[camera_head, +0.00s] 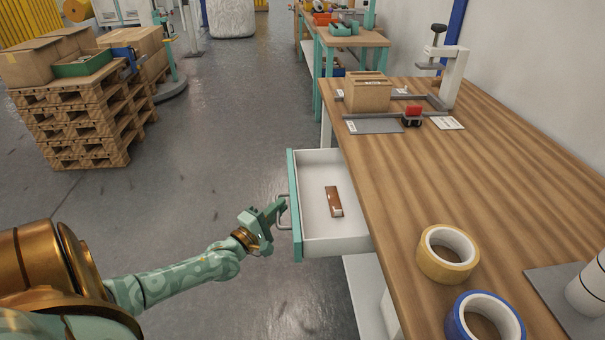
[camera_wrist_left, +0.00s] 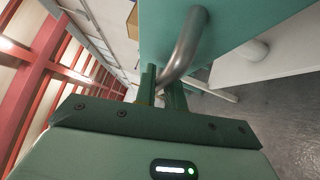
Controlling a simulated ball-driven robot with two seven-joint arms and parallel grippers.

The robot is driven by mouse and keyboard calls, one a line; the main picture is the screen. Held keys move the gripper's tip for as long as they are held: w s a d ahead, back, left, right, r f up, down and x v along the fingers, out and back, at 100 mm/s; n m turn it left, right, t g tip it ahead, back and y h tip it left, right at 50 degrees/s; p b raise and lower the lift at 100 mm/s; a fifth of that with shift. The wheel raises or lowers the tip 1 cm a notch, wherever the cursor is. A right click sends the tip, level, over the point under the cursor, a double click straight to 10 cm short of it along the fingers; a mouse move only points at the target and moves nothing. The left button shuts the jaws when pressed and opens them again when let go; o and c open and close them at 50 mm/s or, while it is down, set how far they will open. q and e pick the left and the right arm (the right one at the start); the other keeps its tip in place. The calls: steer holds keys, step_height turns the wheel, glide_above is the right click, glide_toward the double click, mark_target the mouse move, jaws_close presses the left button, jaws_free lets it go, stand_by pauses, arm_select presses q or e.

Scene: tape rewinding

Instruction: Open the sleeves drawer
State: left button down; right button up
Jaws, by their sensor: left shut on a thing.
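The sleeves drawer (camera_head: 318,240) is pulled out from the left side of the wooden workbench. It has a white inside and a teal front (camera_head: 293,190). A brown item with a pale end (camera_head: 334,201) lies inside it. My left gripper (camera_head: 279,207) is shut on the drawer's grey metal handle (camera_head: 286,212). In the left wrist view the fingers (camera_wrist_left: 165,88) close around the handle bar (camera_wrist_left: 184,48), in front of the teal drawer front (camera_wrist_left: 222,28). My right gripper is not in view.
The workbench (camera_head: 440,150) holds a tan tape roll (camera_head: 448,253), a blue tape roll (camera_head: 484,318), a cardboard box (camera_head: 367,92) and a red and black tool (camera_head: 412,115). Stacked pallets (camera_head: 80,120) stand at the left. The floor left of the drawer is clear.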

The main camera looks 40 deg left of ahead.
arm_select(q)
steer(key=s+a, duration=0.4)
steer(key=s, duration=0.1)
steer(key=shift+s+a+p, duration=0.35)
steer(key=shift+s+a, duration=0.05)
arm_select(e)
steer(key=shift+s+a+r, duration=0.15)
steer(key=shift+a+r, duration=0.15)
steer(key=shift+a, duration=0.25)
arm_select(q)
steer(key=shift+f, duration=0.1)
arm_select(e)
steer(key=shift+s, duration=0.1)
